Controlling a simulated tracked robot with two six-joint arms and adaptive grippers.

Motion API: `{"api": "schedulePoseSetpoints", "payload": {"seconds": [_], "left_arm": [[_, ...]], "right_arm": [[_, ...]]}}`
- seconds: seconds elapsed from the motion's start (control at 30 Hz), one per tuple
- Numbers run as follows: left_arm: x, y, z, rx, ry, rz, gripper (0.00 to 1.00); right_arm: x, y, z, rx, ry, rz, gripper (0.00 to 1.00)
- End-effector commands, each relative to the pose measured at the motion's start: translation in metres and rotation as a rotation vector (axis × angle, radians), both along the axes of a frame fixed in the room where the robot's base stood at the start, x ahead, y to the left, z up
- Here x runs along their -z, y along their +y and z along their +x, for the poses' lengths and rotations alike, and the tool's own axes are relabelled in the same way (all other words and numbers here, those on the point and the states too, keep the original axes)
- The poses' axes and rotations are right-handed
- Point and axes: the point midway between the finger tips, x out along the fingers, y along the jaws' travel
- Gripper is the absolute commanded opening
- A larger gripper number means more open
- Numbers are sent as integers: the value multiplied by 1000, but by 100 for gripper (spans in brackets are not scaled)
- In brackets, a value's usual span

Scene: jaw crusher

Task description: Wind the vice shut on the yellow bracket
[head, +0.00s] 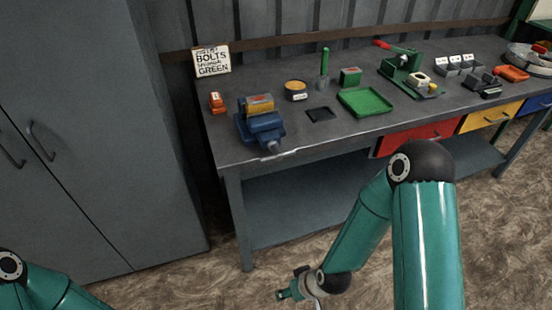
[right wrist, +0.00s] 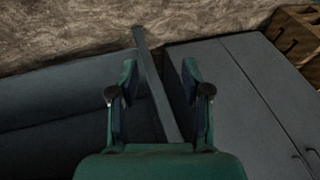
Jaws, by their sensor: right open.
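The blue vice (head: 262,128) stands near the front left of the workbench. The yellow bracket (head: 259,104) sits upright at the top of the vice, at its jaws; whether the jaws touch it I cannot tell. The vice's grey screw end and handle (head: 273,150) face the bench's front edge. My right gripper (head: 288,293) is low in front of the bench, well below and apart from the vice. In the right wrist view its two fingers (right wrist: 160,72) are spread with nothing between them. Of my left arm only a link shows at the lower left; its gripper is out of view.
The workbench (head: 340,140) has a front edge and legs. An orange item (head: 217,103) stands left of the vice, a yellow-topped tin (head: 296,90) and green tray (head: 365,103) to the right. A grey cabinet (head: 90,130) stands left. The floor in front is clear.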

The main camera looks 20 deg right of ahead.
Motion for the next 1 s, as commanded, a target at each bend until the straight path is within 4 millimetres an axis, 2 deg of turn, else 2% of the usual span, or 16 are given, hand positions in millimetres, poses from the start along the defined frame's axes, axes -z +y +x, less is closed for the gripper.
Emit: {"api": "schedulePoseSetpoints", "payload": {"seconds": [0.03,0.07,0.1,0.17,0.23,0.33,0.4,0.5,0.6,0.7,0.87,1.0], "left_arm": [[30,0,0,0,1,0,40],[41,0,0,0,1,0,40],[55,0,0,0,1,0,40],[77,0,0,0,1,0,40],[102,0,0,0,1,0,40],[133,0,0,0,1,0,40],[150,0,0,0,1,0,40],[168,0,0,0,1,0,40],[176,0,0,0,0,0,40],[177,0,0,0,0,0,40],[170,0,0,0,0,0,40],[167,0,0,0,0,0,40]], "right_arm": [[5,-6,27,-61,-128,-44,48],[0,-9,42,-106,-211,-79,48],[-10,-13,62,-168,-326,-134,48],[-31,-20,91,-261,-505,-236,48],[-62,-28,117,-358,-708,-378,48],[-111,-39,140,-463,-956,-608,48],[-145,-46,145,-508,-1089,-767,48],[-184,-55,144,-539,-1216,-961,48],[-210,-61,140,-549,-1282,-1093,48],[-223,-64,140,-554,-1308,-1156,48],[-228,-64,153,-558,-1308,-1169,48],[-226,-63,177,-557,-1308,-1167,48]]}}
